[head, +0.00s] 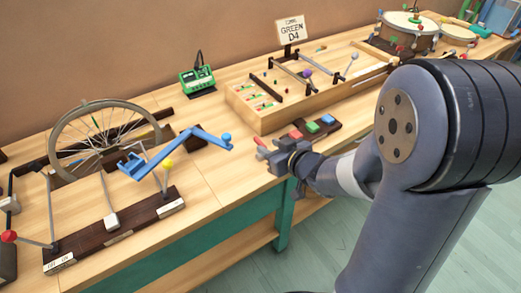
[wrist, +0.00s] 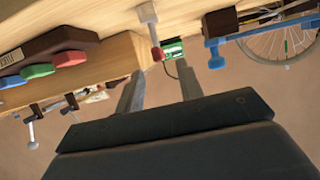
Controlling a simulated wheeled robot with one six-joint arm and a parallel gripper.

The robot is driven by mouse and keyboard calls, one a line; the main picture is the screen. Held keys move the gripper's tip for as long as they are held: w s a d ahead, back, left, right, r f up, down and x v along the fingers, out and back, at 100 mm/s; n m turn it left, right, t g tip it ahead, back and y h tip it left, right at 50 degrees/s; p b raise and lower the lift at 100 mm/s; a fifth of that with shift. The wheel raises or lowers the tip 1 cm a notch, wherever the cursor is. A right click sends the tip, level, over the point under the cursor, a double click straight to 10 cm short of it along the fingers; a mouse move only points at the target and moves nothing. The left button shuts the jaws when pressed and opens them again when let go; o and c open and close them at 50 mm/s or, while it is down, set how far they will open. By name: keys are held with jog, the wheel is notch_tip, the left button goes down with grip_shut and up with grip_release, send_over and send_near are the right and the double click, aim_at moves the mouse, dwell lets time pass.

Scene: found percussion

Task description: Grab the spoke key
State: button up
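A small pale grey piece with a red end, which looks like the spoke key (wrist: 150,14), shows in the wrist view beyond the gap between my fingers, by the bench edge. In the head view only a bit of red (head: 261,142) shows beside the fingertips, and the rest is hard to make out. My gripper (wrist: 158,90) is open, with nothing between its two fingers. In the head view my gripper (head: 273,154) hovers at the bench's front edge, pointing left.
A dark block with coloured pads (head: 306,133) lies just behind my gripper. A long wooden box (head: 262,122) and a green device (head: 197,80) stand further back. A wheel (head: 62,128) and blue crank (head: 180,145) are left. Bare bench (head: 222,172) lies left of my gripper.

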aim_at(262, 144)
jog(key=b+x, duration=0.1)
jog(key=x, duration=0.6)
jog(key=shift+w+a+f, duration=0.2)
jog(key=shift+a+f, duration=0.05)
grip_shut()
